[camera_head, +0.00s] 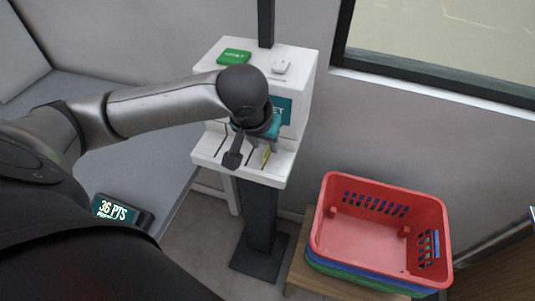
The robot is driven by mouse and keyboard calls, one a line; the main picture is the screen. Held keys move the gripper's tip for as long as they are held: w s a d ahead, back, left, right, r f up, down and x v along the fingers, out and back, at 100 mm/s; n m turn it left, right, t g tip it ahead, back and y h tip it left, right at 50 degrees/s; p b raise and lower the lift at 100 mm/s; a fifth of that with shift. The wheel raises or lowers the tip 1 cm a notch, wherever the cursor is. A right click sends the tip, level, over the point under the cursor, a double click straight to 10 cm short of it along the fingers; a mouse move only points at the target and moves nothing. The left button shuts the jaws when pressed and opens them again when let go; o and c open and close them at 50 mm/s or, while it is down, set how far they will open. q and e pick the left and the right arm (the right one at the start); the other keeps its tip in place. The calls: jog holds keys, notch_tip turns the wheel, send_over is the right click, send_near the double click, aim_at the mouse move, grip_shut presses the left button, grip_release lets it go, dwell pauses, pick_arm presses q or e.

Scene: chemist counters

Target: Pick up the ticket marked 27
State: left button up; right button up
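A white ticket dispenser (302,86) on a dark post stands against the wall, with a teal sign partly hidden by my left arm. A small yellow slip (265,157), perhaps a ticket, shows at its front ledge. I cannot read a number on it. My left gripper (247,152) reaches down over the ledge, just left of the slip. One dark finger shows clearly; the other is not clear, so I cannot tell whether it is open or shut. My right gripper is not in view.
A green card (234,57) and a small white object (281,67) lie on top of the dispenser. A stack of baskets, red (372,246) on top, stands at lower right. A dark display (123,213) reading "36 PTS" is at lower left. A window is at upper right.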

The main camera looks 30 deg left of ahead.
aim_at(266, 151)
pick_arm(q)
jog(key=x, duration=0.2)
jog(key=b+x, duration=0.1)
jog(key=x, duration=0.1)
jog(key=shift+s+f, duration=0.1)
jog(key=shift+f, duration=0.35)
grip_shut()
